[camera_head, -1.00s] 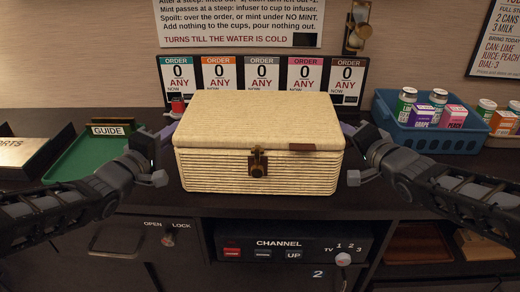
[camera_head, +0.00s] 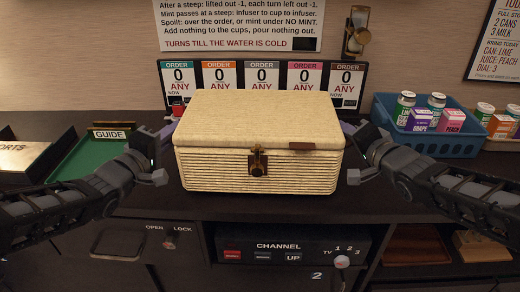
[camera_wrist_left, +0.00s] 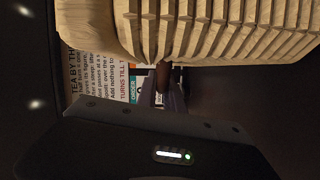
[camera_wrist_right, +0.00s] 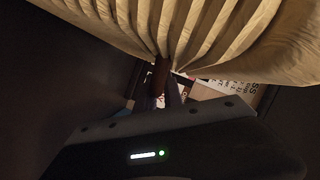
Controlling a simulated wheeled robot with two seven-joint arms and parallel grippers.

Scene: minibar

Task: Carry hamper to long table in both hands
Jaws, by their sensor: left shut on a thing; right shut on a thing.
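The hamper (camera_head: 258,120) is a cream woven box with a shut lid and a brown front clasp (camera_head: 258,163). It is level and central in the head view, between my two grippers. My left gripper (camera_head: 165,133) is shut at its left side, on a brown handle (camera_wrist_left: 164,74) that shows in the left wrist view. My right gripper (camera_head: 350,130) is shut at its right side, on a brown handle (camera_wrist_right: 161,75) in the right wrist view. The fingertips are mostly hidden. I cannot tell whether its base touches the dark counter. The long table is not clearly identifiable.
Order cards (camera_head: 304,80) stand behind the hamper. A green tray (camera_head: 85,160) with a GUIDE label is at left. A blue basket (camera_head: 430,143) of jars and cartons is at right. A CHANNEL panel (camera_head: 290,247) and lever are below the counter (camera_head: 390,200).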

